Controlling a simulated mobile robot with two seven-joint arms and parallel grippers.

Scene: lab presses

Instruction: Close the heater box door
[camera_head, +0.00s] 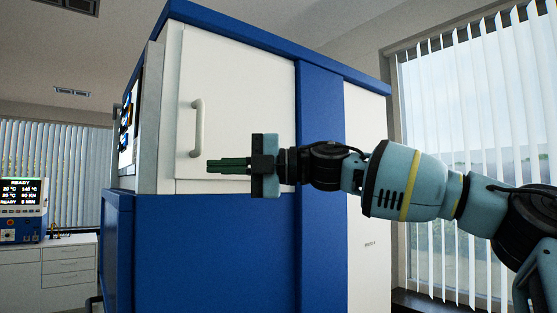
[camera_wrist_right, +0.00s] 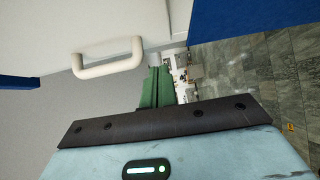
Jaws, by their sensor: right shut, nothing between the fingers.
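The heater box (camera_head: 246,250) is a large blue and white cabinet filling the middle of the head view. Its white door (camera_head: 245,85) faces me, with a pale upright bar handle (camera_head: 197,128) near its left edge. I cannot tell from these views how far ajar the door is. My right gripper (camera_head: 210,165) has green fingers, shut and empty, pointing left across the door's lower part, just right of and below the handle. In the right wrist view the handle (camera_wrist_right: 108,60) is left of the fingers (camera_wrist_right: 156,72), apart from them. My left gripper is not in view.
A bench (camera_head: 68,268) with drawers stands at the far left, carrying a device with a lit screen (camera_head: 22,188). A window with blinds (camera_head: 480,110) is on the right behind my arm. Bare grey tiled floor (camera_wrist_right: 245,75) shows in the right wrist view.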

